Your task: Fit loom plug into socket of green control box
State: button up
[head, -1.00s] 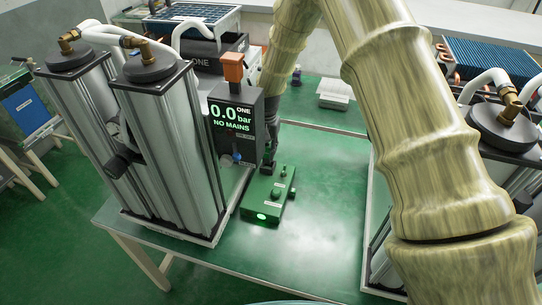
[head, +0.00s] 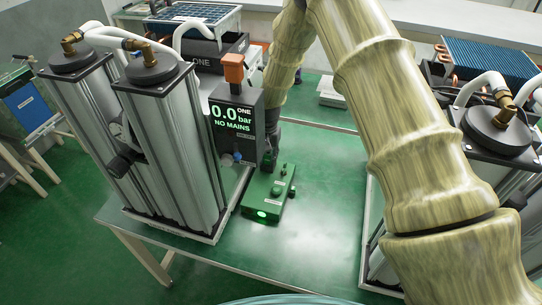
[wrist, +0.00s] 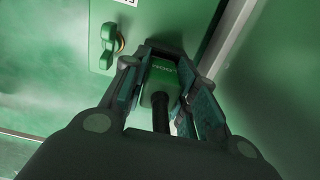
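The green control box (head: 266,196) lies on the green table, with a lit green light at its near end and small knobs on top. My gripper (head: 270,163) is at the far end of the box. In the wrist view my gripper (wrist: 166,72) has its fingers closed on both sides of the green loom plug (wrist: 160,77), whose black cable runs back toward the palm. The plug's front end and the socket are hidden, so I cannot tell whether they touch.
Tall metal columns (head: 175,150) stand left of the box, and another column unit (head: 497,135) stands at the right. The table (head: 325,200) is clear right of the box.

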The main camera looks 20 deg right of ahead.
jog(key=o, duration=0.3)
jog(key=shift+o, duration=0.2)
jog(key=shift+r, duration=0.25)
notch_tip(320, 180, up, 12)
jog(key=b, duration=0.4)
jog(key=shift+f, duration=0.1)
dwell(0.3)
